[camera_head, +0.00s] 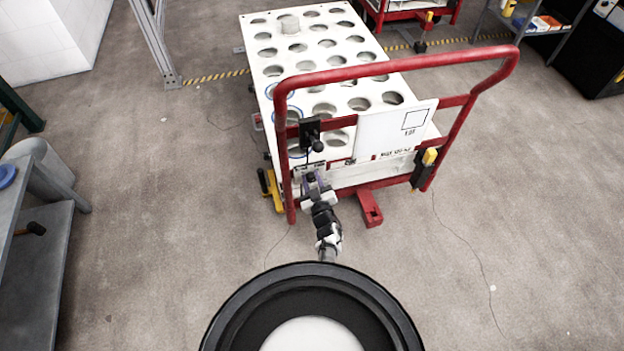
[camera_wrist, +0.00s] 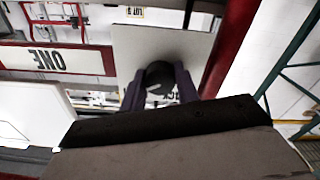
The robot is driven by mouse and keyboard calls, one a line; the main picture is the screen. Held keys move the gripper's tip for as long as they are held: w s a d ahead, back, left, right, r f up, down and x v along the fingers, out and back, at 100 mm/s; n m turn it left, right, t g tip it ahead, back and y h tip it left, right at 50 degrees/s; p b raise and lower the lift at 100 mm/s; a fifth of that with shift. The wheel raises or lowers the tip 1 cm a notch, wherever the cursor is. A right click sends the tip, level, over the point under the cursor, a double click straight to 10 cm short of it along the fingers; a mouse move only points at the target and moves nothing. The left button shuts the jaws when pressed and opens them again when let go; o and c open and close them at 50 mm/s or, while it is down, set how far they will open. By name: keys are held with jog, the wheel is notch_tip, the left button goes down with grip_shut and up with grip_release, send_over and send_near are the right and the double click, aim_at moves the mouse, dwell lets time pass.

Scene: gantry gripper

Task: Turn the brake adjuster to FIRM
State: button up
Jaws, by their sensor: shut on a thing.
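The brake adjuster appears to be a round black knob (camera_wrist: 160,76) with a short pale mark on its face, in front of a pale plate (camera_wrist: 125,42). My gripper (camera_wrist: 160,88) has its two dark fingers closed on either side of this knob in the wrist view. In the head view my gripper (camera_head: 314,181) is at the lower left of the cart's handle frame, and the knob is hidden there. Dark lettering shows partly behind the fingers. I cannot read a FIRM mark in either view.
A white cart (camera_head: 286,62) with round holes in its top stands ahead, with a red push handle (camera_head: 415,66). A black ball-ended lever (camera_head: 311,134) sits on the handle frame just above my gripper. A grey bench (camera_head: 38,245) is at left. Open floor lies right.

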jog(key=shift+w+r, duration=0.1)
jog(key=o, duration=1)
jog(key=shift+c, duration=0.2)
jog(key=v, duration=1.4)
jog(key=shift+p, duration=0.4)
